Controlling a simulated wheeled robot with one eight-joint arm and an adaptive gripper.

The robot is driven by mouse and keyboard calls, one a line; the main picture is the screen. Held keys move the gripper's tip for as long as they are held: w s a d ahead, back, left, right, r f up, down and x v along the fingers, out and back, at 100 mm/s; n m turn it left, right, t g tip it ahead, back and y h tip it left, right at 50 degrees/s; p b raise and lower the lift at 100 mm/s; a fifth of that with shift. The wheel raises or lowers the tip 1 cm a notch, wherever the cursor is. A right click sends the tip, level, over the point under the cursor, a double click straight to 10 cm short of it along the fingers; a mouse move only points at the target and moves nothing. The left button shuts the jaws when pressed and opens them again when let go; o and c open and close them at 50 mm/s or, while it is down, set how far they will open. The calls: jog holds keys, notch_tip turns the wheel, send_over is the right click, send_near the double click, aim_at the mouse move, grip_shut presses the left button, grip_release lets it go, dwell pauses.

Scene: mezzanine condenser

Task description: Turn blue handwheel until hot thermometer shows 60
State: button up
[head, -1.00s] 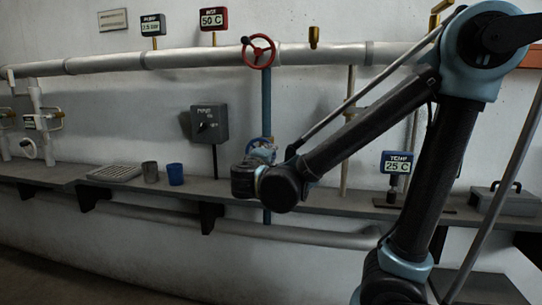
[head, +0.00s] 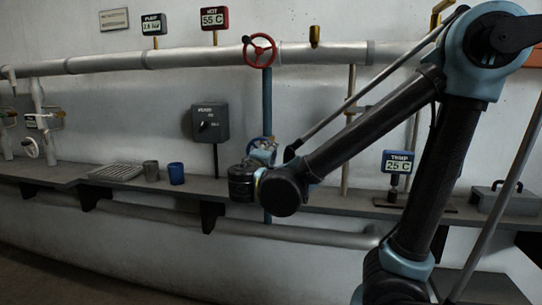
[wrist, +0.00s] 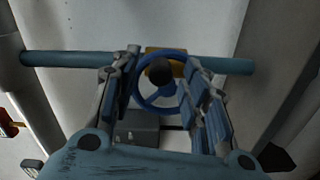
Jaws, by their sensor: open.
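The blue handwheel (wrist: 164,97) shows in the wrist view, on a blue pipe, between the open fingers of my gripper (wrist: 163,100). I cannot tell whether a finger touches its rim. In the head view the handwheel (head: 262,142) is mostly hidden behind my wrist, with a bit of its rim above it. The red hot thermometer (head: 214,18) on top of the long pipe reads 55 C. My gripper's fingers are hidden in the head view.
A red handwheel (head: 260,50) sits on the upper pipe. A blue cup (head: 176,173), a grey cup (head: 151,171) and a tray (head: 116,172) stand on the shelf. Another display (head: 398,162) at right reads 25 C.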

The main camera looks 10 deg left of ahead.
jog(key=s, duration=0.9)
jog(key=shift+s+a, duration=0.2)
jog(key=shift+a, duration=0.15)
